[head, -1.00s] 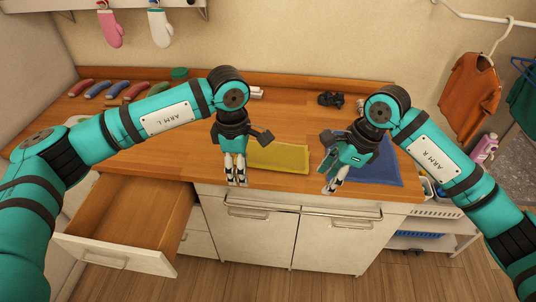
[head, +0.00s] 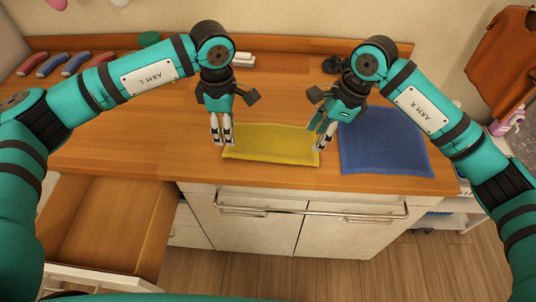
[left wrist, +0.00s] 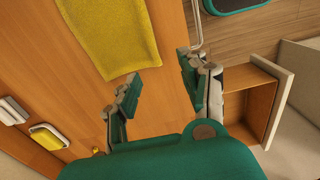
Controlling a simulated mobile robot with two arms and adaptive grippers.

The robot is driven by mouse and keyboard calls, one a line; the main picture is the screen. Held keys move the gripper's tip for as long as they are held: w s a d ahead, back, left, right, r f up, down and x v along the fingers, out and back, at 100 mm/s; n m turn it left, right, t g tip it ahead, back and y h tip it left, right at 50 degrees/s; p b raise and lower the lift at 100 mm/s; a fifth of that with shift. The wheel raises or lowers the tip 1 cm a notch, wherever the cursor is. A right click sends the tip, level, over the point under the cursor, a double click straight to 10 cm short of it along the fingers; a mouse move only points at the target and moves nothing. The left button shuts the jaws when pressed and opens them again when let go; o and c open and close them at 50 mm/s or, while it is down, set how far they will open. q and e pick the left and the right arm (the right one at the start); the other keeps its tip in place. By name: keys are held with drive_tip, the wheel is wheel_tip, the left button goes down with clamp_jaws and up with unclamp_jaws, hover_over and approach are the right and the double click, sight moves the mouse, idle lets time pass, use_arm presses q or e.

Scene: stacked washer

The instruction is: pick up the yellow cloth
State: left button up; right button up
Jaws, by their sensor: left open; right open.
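The yellow cloth (head: 272,143) lies flat on the wooden counter, near its front edge. It also shows in the left wrist view (left wrist: 115,38), beyond the fingertips. My left gripper (head: 221,143) is open and empty at the cloth's left end; in the left wrist view its fingers (left wrist: 155,68) are spread over bare wood, short of the cloth. My right gripper (head: 316,140) is open at the cloth's right end. I cannot tell whether either gripper touches the cloth.
A blue cloth (head: 384,142) lies on the counter right of the yellow one. An open drawer (head: 110,225) sticks out at lower left. Cabinet doors with a bar handle (head: 310,211) are below the counter.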

sight(232, 159)
use_arm(q)
drive_tip(key=f, duration=0.6)
drive_tip(key=w+f, duration=0.1)
drive_tip(key=f, duration=0.2)
drive_tip(key=shift+a+f, duration=0.1)
drive_tip(key=shift+f, duration=0.1)
use_arm(e)
drive_tip(key=f, duration=0.6)
drive_tip(key=w+f, duration=0.1)
drive_tip(key=f, duration=0.2)
drive_tip(key=shift+a+f, duration=0.15)
use_arm(q)
drive_tip(key=shift+s, duration=0.1)
use_arm(e)
drive_tip(key=shift+s, duration=0.1)
use_arm(q)
drive_tip(key=shift+f+b, duration=0.55)
drive_tip(key=shift+b, duration=0.25)
use_arm(e)
drive_tip(key=shift+f, duration=0.55)
use_arm(q)
drive_tip(key=shift+f, duration=0.15)
drive_tip(key=shift+c, duration=0.3)
use_arm(e)
drive_tip(key=shift+c, duration=0.3)
